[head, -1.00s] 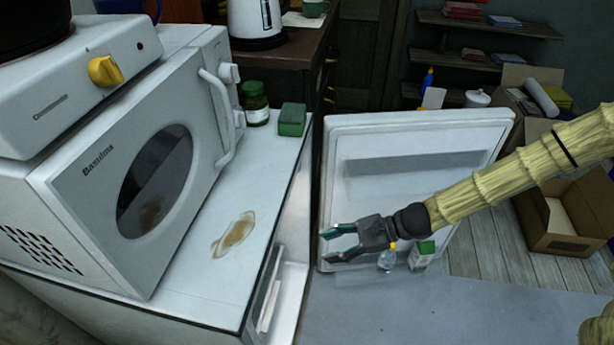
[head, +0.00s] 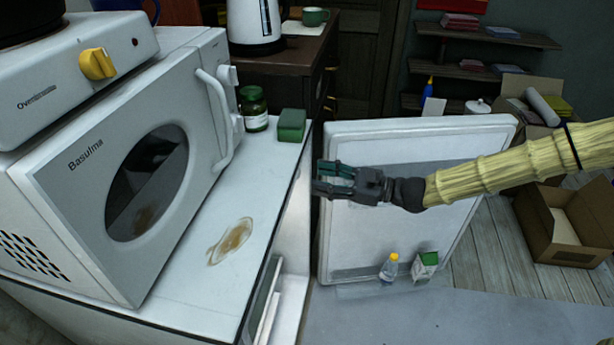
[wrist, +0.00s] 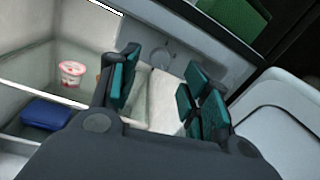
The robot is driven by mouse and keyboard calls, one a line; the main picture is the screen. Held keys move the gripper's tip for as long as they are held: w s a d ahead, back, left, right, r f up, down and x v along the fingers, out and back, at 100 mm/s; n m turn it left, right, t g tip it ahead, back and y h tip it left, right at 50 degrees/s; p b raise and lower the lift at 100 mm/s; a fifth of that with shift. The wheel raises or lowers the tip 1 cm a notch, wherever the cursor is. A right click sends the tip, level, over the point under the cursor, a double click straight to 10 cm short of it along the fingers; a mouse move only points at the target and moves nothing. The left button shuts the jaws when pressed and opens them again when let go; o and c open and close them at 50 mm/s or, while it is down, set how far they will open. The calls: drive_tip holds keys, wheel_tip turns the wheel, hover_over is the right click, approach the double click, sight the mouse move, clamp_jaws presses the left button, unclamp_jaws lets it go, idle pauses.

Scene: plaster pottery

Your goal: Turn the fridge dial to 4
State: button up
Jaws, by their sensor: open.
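The fridge (head: 190,290) stands at the left in the head view, and its door (head: 350,140) is swung open to the right. In the wrist view, a pale round dial (wrist: 162,57) shows on a light grey panel at the top of the fridge interior. Its numbers and pointer are too small to read. My gripper (head: 330,178) is open and empty, in front of the open door in the head view. In the wrist view, the dial lies beyond and between the spread fingers (wrist: 165,88), apart from them. The dial is hidden in the head view.
A microwave (head: 150,180), a green-lidded jar (head: 254,108) and a green sponge-like block (head: 291,124) stand on the fridge top. A bottle (head: 389,269) and a carton (head: 424,266) are at the door's lower edge. Inside are a cup (wrist: 71,73) and a blue box (wrist: 45,113).

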drive_tip(key=shift+x, duration=2.35)
clamp_jaws()
drive_tip(key=shift+r, duration=0.1)
